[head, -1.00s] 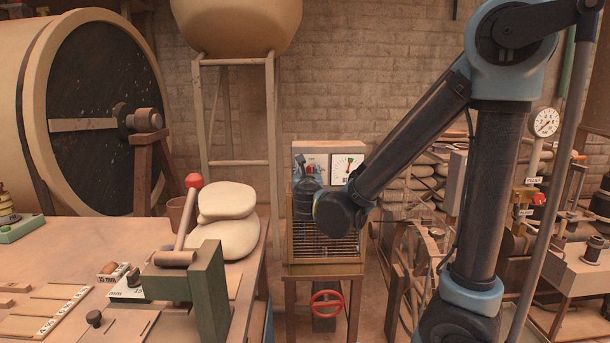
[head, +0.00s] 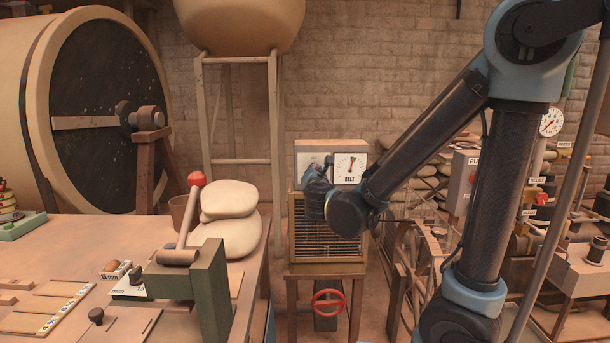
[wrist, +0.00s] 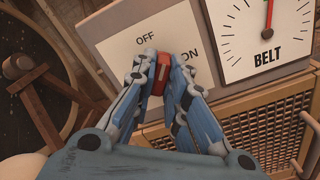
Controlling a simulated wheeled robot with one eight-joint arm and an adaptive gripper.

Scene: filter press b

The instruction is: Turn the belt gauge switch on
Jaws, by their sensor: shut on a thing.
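The belt gauge switch is a red knob (wrist: 161,74) on a white plate (wrist: 118,38) marked OFF and ON. My gripper (wrist: 160,68) is shut on the knob, with one finger on each side. The fingers hide much of the knob, so its exact setting is hard to tell. The OFF mark (wrist: 147,38) is above the fingers and the ON mark (wrist: 193,53) is to their right. In the head view my gripper (head: 318,168) is at the box front and covers the knob. The BELT gauge (head: 350,168) is to its right, its needle near upright.
The switch box sits on a wooden stand with a wire grille (head: 325,240) and a red handwheel (head: 328,303) below. A workbench (head: 130,235) with a red-knobbed lever (head: 196,180) stands to the left. Spoked wheels (head: 430,245) stand to the right.

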